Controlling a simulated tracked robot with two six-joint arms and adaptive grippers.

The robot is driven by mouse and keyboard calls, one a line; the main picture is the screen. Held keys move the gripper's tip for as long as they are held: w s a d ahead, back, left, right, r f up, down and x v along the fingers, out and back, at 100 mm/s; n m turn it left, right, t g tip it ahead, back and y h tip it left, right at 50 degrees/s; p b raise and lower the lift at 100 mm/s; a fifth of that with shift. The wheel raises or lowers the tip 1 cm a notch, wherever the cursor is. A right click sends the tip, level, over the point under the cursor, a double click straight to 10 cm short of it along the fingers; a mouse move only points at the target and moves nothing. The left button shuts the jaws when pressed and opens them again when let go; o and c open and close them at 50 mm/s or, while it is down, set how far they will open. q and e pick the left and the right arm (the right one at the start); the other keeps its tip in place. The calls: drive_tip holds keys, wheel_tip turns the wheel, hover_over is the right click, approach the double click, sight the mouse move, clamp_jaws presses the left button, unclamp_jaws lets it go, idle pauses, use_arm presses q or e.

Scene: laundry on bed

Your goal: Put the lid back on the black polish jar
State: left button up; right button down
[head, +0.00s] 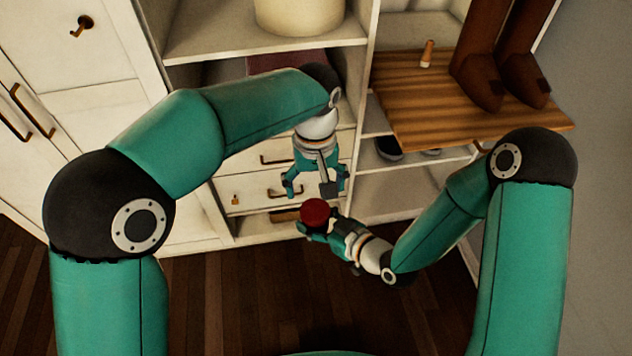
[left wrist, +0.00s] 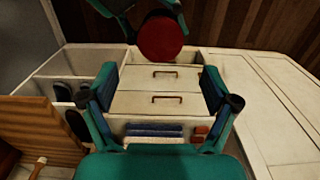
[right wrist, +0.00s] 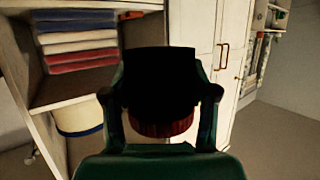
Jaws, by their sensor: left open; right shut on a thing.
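My right gripper (head: 318,224) is shut on a round thing with a dark red top, which I take for the black polish jar (head: 315,211). In the right wrist view the jar (right wrist: 160,80) is a black, unlit shape between the fingers, with a ridged red band (right wrist: 164,129) at one end. I cannot tell whether the red part is a lid. In the left wrist view it shows as a red disc (left wrist: 161,38). My left gripper (head: 316,188) is open and empty, just above and behind the jar, apart from it. I see no separate loose lid.
A wooden board (head: 420,105) at the right carries brown boots (head: 482,85) and a small brush-like item (head: 427,53). Drawers (head: 262,190) stand behind the grippers. Dark shoes (head: 388,148) sit below the board. The dark floor (head: 230,290) is clear.

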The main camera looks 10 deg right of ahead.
sight(315, 209)
use_arm(q)
wheel_tip(315, 209, down, 8)
drive_tip(key=shift+r, duration=0.1)
idle(0.4)
drive_tip(key=c, duration=1.2)
drive_tip(key=m, duration=0.3)
drive_tip(key=shift+m, duration=0.3)
drive_tip(key=m, duration=0.5)
drive_tip(key=shift+m, duration=0.3)
drive_tip(key=o, duration=1.4)
drive_tip(key=shift+c, duration=0.2)
drive_tip(key=shift+r, duration=0.15)
